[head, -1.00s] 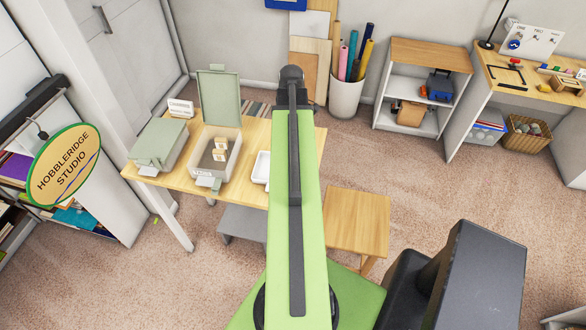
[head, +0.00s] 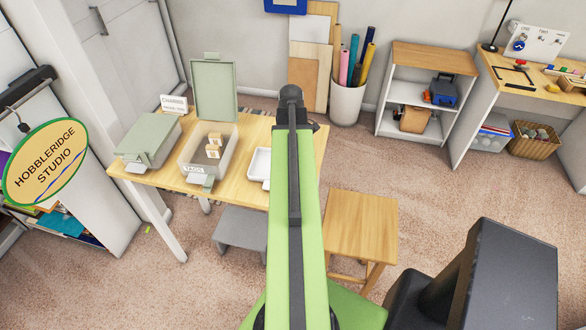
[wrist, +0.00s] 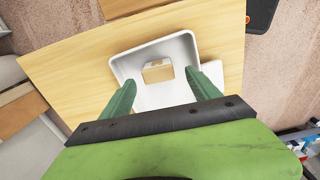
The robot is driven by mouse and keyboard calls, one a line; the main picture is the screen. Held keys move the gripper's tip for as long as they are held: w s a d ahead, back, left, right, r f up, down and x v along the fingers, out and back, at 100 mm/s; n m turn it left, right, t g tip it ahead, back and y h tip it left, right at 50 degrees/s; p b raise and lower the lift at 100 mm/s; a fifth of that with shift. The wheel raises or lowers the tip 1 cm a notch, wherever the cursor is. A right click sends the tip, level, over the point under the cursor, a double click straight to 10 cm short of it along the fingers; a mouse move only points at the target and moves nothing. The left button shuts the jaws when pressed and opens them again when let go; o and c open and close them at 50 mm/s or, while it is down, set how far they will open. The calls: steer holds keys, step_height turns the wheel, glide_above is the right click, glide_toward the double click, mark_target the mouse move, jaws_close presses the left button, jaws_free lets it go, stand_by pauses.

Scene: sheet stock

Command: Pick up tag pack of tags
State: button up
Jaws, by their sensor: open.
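A small tan pack (wrist: 157,70) lies in a white tray (wrist: 122,69) on the wooden table (wrist: 75,75) in the wrist view. I cannot read any label on it. My gripper (wrist: 160,80) has its two green fingers apart on the near side of the pack, with nothing between them. In the head view, the white tray (head: 259,165) is partly behind my arm, and its contents are hidden. Left of it, an open bin labelled TAGS (head: 197,170) holds small cream packs (head: 213,147). My gripper is hidden by my arm in the head view.
The bin's green lid (head: 214,90) stands upright behind it. A closed green-lidded bin (head: 147,138) and a small sign (head: 174,104) stand to the left. A wooden stool (head: 361,225) and a grey step (head: 240,230) stand near the table. Carpet is open on the right.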

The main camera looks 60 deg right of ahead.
step_height(320, 180, down, 5)
steer(key=b, duration=0.4)
steer(key=shift+s+d, duration=0.1)
steer(key=shift+d, duration=0.05)
steer(key=shift+r, duration=0.15)
steer(key=c, duration=1.4)
